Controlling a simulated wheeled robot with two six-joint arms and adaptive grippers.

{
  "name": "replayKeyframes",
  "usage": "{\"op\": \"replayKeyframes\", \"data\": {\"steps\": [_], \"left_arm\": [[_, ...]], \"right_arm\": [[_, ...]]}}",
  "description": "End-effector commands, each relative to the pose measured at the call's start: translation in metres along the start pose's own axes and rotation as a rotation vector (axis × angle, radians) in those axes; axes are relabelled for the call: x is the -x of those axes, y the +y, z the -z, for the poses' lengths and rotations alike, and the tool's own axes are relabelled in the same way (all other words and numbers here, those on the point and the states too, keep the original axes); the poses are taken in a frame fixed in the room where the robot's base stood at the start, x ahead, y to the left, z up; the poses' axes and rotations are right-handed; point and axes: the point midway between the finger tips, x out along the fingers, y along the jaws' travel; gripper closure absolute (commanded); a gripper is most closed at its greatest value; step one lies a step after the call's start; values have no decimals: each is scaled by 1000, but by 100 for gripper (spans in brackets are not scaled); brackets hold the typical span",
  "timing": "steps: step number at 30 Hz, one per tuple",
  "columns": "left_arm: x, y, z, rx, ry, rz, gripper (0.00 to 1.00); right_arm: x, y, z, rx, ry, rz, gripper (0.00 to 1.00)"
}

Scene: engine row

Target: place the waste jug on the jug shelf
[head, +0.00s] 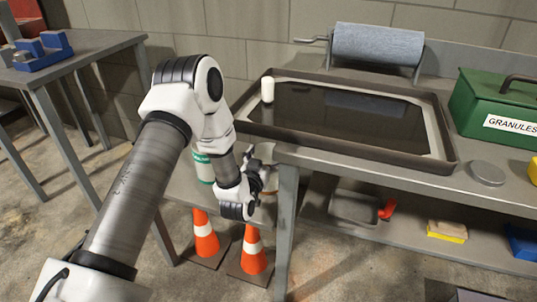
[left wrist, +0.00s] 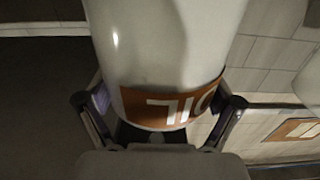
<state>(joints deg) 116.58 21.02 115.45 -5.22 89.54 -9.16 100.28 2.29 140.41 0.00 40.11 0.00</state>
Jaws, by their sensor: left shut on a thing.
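My left gripper (head: 262,180) is beside the left end of the bench, over the small shelf (head: 183,187). In the left wrist view its fingers are shut on a white jug (left wrist: 170,45) with an orange-brown band bearing white letters, which read upside down and are partly hidden. In the head view the held jug is almost wholly hidden behind the gripper, so I cannot tell whether it touches the shelf. Another white container with a green label (head: 204,169) stands on the shelf, partly behind my arm. My right gripper is not in view.
Two orange cones (head: 205,238) (head: 253,251) stand on the floor below the shelf. The bench holds a dark tray (head: 447,155) with a small white cylinder (head: 267,89) and a green granules box (head: 490,108). A table (head: 95,50) stands at the left.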

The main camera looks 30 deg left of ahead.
Motion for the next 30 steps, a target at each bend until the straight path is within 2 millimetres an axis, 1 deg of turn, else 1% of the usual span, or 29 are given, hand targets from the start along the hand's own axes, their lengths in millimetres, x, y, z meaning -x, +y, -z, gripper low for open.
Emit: {"op": "replayKeyframes", "data": {"steps": [1,2,3,11,14,16,20,24,27,30], "left_arm": [[0,0,-3,0,0,0,67],[0,0,-3,0,0,0,5],[0,0,-2,0,0,0,0],[0,0,-2,0,1,0,0],[0,0,3,0,2,0,0],[6,0,2,0,-2,0,0],[33,0,3,2,-4,1,0],[71,0,2,1,-5,0,0],[95,0,2,0,-3,0,0],[111,0,1,0,-2,0,0]], "right_arm": [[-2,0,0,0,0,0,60],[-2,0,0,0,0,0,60],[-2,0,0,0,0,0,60],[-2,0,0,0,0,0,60],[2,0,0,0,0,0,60],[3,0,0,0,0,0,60],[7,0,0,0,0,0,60],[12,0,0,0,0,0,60],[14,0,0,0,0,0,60],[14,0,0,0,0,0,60]]}}
